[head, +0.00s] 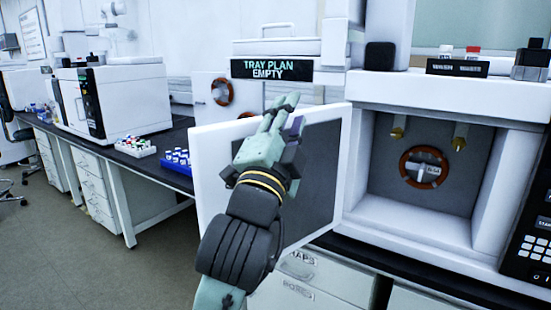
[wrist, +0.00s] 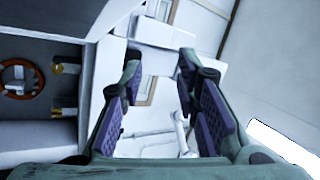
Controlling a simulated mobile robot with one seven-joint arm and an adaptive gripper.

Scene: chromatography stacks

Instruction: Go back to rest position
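My gripper (head: 288,116) is raised in front of the open instrument door (head: 318,185), a white-framed panel with a dark middle, in the head view. In the wrist view, the two purple-padded fingers of my gripper (wrist: 160,75) stand apart with nothing between them. The opened chamber (head: 390,135) is to the right of my gripper. A round orange-brown ring (head: 424,167) with a grey, labelled middle is inside it. The ring also shows at the left of the wrist view (wrist: 21,78). My arm hides part of the door, and contact with it cannot be told.
Two brass nozzles (head: 459,137) hang in the chamber. A sign reading "TRAY PLAN EMPTY" (head: 271,69) stands behind my gripper. A dark bench (head: 130,165) at the left holds vial racks and a white instrument (head: 112,98).

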